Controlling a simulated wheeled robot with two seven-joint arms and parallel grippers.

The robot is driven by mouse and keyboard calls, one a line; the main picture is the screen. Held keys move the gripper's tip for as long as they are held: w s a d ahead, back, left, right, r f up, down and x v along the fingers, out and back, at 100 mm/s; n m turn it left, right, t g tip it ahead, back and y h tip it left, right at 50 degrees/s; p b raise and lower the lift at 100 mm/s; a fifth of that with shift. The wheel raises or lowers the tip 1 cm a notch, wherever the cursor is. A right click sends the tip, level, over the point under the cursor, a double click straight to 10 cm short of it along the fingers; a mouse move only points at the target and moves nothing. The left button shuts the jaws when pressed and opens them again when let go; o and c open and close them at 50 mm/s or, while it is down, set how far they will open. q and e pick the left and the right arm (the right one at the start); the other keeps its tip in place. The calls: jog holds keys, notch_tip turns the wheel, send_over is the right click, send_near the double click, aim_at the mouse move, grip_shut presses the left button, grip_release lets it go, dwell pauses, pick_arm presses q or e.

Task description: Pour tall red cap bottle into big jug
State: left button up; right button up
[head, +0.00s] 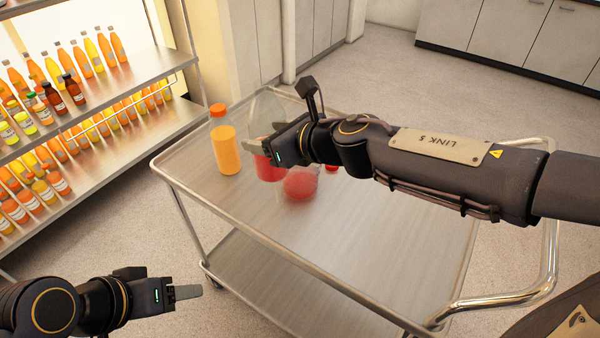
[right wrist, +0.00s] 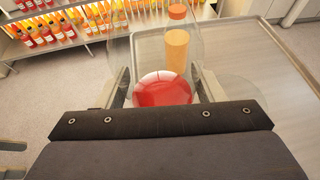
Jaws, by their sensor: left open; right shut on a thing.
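A tall bottle of orange liquid with an orange-red cap (head: 227,147) stands upright on the cart's left part. It also shows in the right wrist view (right wrist: 177,45), beyond my right gripper. My right gripper (head: 262,150) is shut on a large clear vessel with red liquid (head: 268,172), seemingly the jug. In the right wrist view the vessel's red contents (right wrist: 162,90) lie between the fingers. My arm hides part of it in the head view. My left gripper (head: 186,292) is open and empty, left of the cart and away from the bottle.
A rounded red item (head: 302,184) sits beside the held vessel, with a small red piece partly hidden behind my arm. The metal cart (head: 350,255) is bare at its front. A shelf of several juice bottles (head: 150,68) stands at left.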

aim_at(260, 133)
jog(key=s+r+p, duration=0.1)
jog(key=s+a+r+p, duration=0.1)
jog(key=shift+s+a+r+p, duration=0.3)
jog(key=shift+s+r+p, duration=0.05)
jog(key=shift+r+p, duration=0.05)
jog(key=shift+s+a+r, duration=0.2)
jog(key=shift+s, duration=0.2)
dwell(1.9)
